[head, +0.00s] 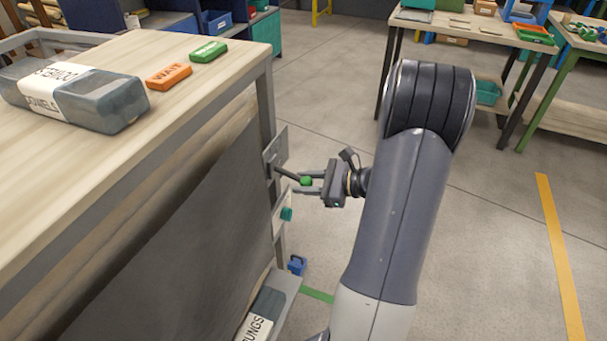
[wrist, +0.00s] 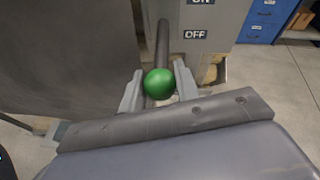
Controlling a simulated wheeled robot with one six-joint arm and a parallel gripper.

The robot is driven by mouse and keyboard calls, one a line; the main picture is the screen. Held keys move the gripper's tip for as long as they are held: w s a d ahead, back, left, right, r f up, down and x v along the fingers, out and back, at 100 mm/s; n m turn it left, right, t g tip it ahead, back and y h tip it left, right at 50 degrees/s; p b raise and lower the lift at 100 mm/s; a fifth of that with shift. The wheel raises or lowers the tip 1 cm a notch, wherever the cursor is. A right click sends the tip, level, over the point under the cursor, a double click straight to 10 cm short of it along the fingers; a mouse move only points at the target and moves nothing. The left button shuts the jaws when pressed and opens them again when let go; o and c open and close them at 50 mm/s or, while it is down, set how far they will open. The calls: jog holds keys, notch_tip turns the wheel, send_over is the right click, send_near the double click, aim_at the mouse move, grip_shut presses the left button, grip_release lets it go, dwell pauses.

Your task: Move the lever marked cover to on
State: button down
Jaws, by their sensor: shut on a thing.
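A lever with a dark shaft (head: 287,174) and a round green knob (head: 306,181) sticks out from a grey plate (head: 278,148) on the bench's end. In the wrist view the green knob (wrist: 159,83) sits between the two fingers of my gripper (wrist: 159,88), which is shut on the lever. My gripper (head: 308,183) reaches in from the right in the head view. An OFF label (wrist: 195,34) and a partly cut-off ON label (wrist: 201,2) show on the plate right of the shaft. No cover marking is readable.
A second control with a teal knob (head: 287,214) sits just below the lever. The wooden bench (head: 110,180) carries a grey case (head: 75,95), an orange WAIT block (head: 169,76) and a green block (head: 208,52). Open floor (head: 490,240) lies to the right.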

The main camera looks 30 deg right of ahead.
aim_at(293, 175)
notch_tip(293, 175, up, 4)
jog(key=g+h+p, duration=0.2)
jog(key=p, duration=0.4)
jog(key=shift+s+d, duration=0.1)
jog(key=r+g+h+p, duration=0.1)
jog(key=g+p, duration=0.1)
jog(key=p, duration=0.2)
jog(key=shift+r+p, duration=0.3)
jog(key=shift+p, duration=0.1)
jog(key=p, duration=0.1)
jog(key=r+g+h+p, duration=0.1)
jog(key=p, duration=0.1)
jog(key=shift+w+a+g+h, duration=0.25)
jog(key=shift+w+g+h, duration=0.05)
jog(key=shift+w, duration=0.05)
jog(key=shift+w+a+r+p, duration=0.15)
jog(key=shift+r+p, duration=0.2)
jog(key=shift+p, duration=0.2)
jog(key=shift+w+r, duration=0.1)
jog(key=c, duration=1.1)
grip_release()
